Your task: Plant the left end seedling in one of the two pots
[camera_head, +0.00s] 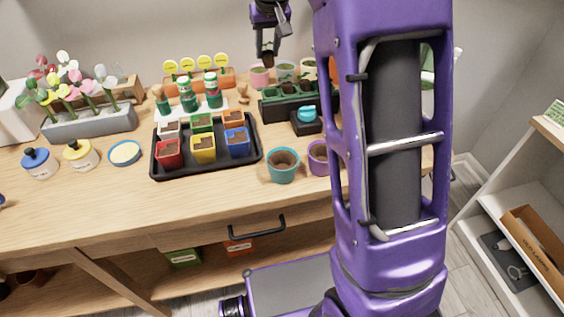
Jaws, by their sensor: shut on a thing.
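My gripper (268,50) is at the top of the view, raised above the back of the table. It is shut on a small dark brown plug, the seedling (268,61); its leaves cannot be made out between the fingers. The dark green seedling tray (273,114) stands below and to the right, with several cells and some green showing. The teal pot (283,173) with brown soil stands near the table's front edge. The purple pot (317,160), also with soil, stands right of it, partly hidden by my arm.
A black tray (205,171) with several coloured square pots lies left of the pots. Small pots (260,76) and yellow flower markers (205,82) stand behind. A black box with a teal item (306,115) stands behind the two pots. The front table strip is clear.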

